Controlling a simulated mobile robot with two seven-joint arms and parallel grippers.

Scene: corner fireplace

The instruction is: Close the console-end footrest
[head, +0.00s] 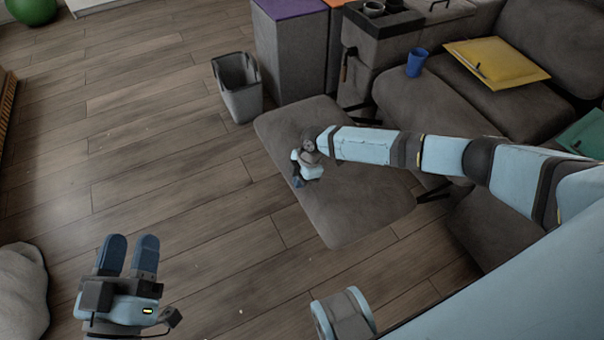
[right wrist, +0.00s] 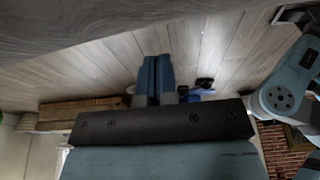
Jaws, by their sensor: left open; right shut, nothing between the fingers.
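The console-end footrest (head: 350,225) is a grey-brown padded panel, swung out in front of the sofa above the wooden floor. My right arm reaches across it from the right. My right gripper (head: 298,183) is shut and empty at the footrest's left part in the head view; I cannot tell whether it touches the footrest. Its closed blue fingers (right wrist: 158,76) show in the right wrist view, with a grey surface (right wrist: 80,25) along the top. My left gripper (head: 131,241) is open and empty at the lower left, well away from the footrest.
The console (head: 383,30) with cup holders stands behind the footrest. A grey bin (head: 238,88) stands near its far left corner. The sofa seat holds a blue cup (head: 417,62) and a yellow folder (head: 497,62). The floor (head: 170,170) on the left is clear.

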